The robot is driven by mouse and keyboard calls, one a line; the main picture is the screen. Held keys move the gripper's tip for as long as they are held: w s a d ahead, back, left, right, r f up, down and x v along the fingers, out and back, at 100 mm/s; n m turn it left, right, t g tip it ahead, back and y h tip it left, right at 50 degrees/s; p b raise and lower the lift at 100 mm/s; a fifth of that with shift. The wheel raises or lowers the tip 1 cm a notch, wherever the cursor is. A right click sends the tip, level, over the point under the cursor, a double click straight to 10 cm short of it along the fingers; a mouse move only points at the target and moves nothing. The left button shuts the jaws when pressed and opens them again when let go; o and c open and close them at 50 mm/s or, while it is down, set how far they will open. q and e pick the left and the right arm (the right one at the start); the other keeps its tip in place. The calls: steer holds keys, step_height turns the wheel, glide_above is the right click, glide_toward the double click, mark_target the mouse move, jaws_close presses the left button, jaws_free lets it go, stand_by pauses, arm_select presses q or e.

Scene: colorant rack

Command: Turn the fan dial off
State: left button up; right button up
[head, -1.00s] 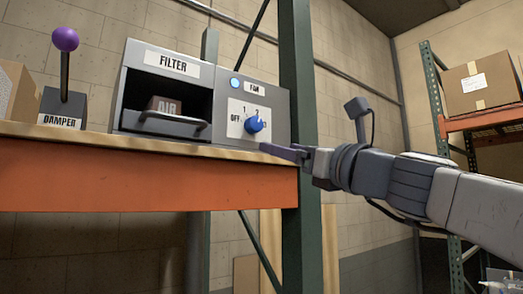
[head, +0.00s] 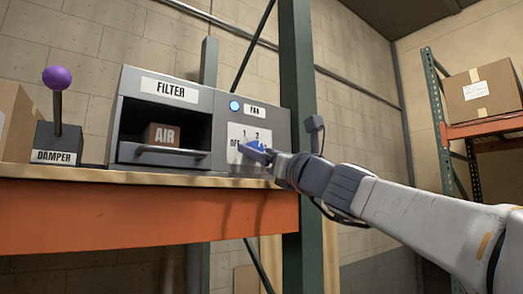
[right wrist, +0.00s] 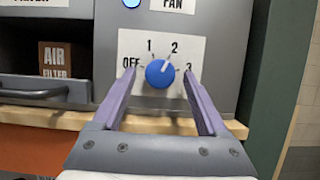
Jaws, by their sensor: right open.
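The blue fan dial (right wrist: 160,73) sits on a white plate marked OFF, 1, 2 and 3. Its white pointer mark leans up and right, toward the 2. My right gripper (right wrist: 158,78) is open, its two purple fingers reaching either side of the dial in the right wrist view. I cannot tell whether they touch it. In the head view the right gripper (head: 256,152) partly covers the dial (head: 255,144). The round blue light (head: 235,106) beside the FAN label is lit. My left gripper is not in view.
The filter box (head: 150,86), with an AIR filter (head: 161,136) and a handle bar (head: 172,151), adjoins the fan panel on the left. The damper lever (head: 57,90) stands further left. A green rack post (head: 297,85) rises close on the right.

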jaws_close()
